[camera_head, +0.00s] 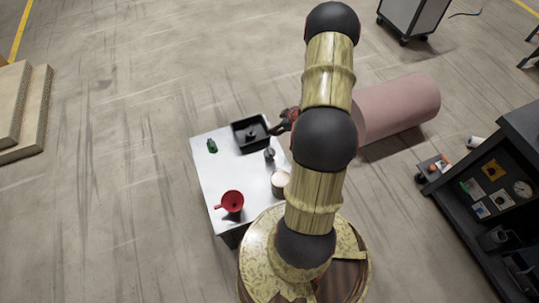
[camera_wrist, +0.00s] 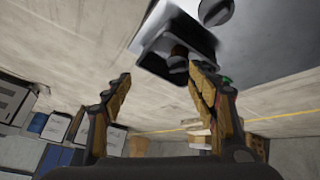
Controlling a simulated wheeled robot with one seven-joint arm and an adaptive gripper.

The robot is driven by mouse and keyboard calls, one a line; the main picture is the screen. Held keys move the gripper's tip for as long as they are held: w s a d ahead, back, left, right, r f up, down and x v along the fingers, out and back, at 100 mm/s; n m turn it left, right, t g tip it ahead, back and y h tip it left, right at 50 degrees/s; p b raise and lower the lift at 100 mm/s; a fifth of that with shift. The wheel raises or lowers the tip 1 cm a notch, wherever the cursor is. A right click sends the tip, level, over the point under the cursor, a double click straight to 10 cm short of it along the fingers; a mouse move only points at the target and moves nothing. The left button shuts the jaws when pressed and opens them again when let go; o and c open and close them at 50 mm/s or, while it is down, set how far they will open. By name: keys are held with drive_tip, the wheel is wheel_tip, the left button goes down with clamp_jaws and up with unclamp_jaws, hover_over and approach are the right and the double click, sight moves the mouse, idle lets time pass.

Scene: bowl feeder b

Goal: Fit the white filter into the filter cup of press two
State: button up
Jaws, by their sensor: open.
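My gripper (camera_head: 276,130) is open at the right edge of a small white table, beside a black tray. In the wrist view, its two fingers (camera_wrist: 162,84) are wide apart with nothing between them. A red funnel-like cup with a side handle (camera_head: 232,201) stands near the front left of the table. A round pale-topped container (camera_head: 280,181) stands at the right, partly hidden by my arm. I cannot make out the white filter for certain, nor tell which thing is press two.
The black tray (camera_head: 238,143) holds a small dark object (camera_head: 251,134). It also shows in the wrist view (camera_wrist: 150,62). A small grey object (camera_head: 269,155) and a green one (camera_head: 212,146) are on the white table (camera_head: 210,175). A pink cylinder (camera_head: 400,108) lies on the floor at right.

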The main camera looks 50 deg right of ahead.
drive_tip(key=t+y, duration=0.2)
approach(272, 153)
drive_tip(key=w+d+f, duration=0.1)
drive_tip(key=w+f, duration=0.2)
drive_tip(key=f, duration=0.1)
drive_tip(key=shift+w+f, duration=0.15)
drive_tip(key=shift+f, duration=0.05)
drive_tip(key=shift+b+x, duration=0.35)
drive_tip(key=shift+x, duration=0.5)
drive_tip(key=b+x, duration=0.1)
drive_tip(key=x, duration=0.3)
drive_tip(key=a+b+x, duration=0.1)
drive_tip(key=shift+w+f+b, duration=0.25)
drive_tip(key=shift+b, duration=0.1)
drive_tip(key=shift+r, duration=0.1)
drive_tip(key=c, duration=0.4)
drive_tip(key=c, duration=0.7)
